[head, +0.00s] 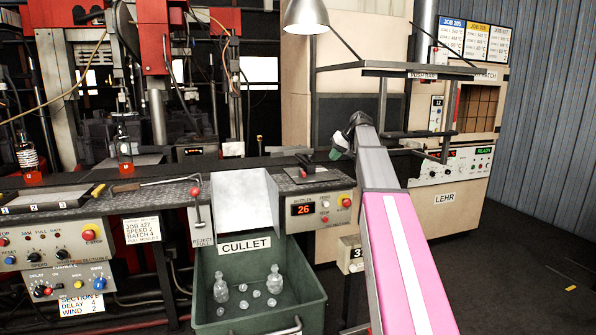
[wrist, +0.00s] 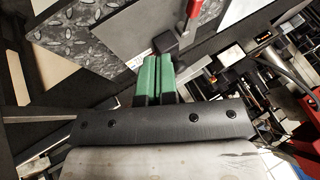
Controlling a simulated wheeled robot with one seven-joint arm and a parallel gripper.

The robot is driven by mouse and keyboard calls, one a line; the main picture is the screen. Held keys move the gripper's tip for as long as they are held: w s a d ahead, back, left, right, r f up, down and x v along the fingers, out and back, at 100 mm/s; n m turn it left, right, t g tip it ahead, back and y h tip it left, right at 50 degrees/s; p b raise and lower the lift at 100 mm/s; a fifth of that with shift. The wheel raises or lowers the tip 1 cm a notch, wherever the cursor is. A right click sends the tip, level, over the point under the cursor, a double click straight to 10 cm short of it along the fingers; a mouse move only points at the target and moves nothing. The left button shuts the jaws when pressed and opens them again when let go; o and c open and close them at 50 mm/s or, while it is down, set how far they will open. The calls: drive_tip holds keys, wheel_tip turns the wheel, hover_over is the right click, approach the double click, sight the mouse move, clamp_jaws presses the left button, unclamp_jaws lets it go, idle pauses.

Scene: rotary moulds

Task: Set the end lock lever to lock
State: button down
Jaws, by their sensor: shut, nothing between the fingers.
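What looks like the end lock lever (head: 306,165) is a small dark lever on the patterned metal plate right of the cullet chute. My gripper (head: 337,154) is to its right, above the dark conveyor bed, and apart from it. In the wrist view my green fingertips (wrist: 157,68) are closed together with nothing between them. A dark block (wrist: 165,44) appears just past the fingertips, and a red-handled bar (wrist: 194,12) stands beyond it. I cannot tell whether they touch the block. The lever's setting and label are too small to read.
The cullet bin (head: 258,300) holds several clear glass pieces below the metal chute (head: 245,198). The reject pull (head: 196,192) has a red handle left of the chute. A counter box (head: 320,207) reads 26. The lehr (head: 446,212) and an overhead shelf frame (head: 400,67) stand right.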

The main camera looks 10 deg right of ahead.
sight(303, 173)
drive_tip(key=shift+w, duration=0.1)
drive_tip(key=shift+a, duration=0.1)
drive_tip(key=x, duration=0.9)
drive_tip(key=shift+w+f, duration=0.15)
drive_tip(key=a, duration=0.3)
drive_tip(key=shift+a+f, duration=0.1)
drive_tip(key=shift+f, duration=0.15)
drive_tip(key=shift+a, duration=0.55)
drive_tip(key=shift+a, duration=0.15)
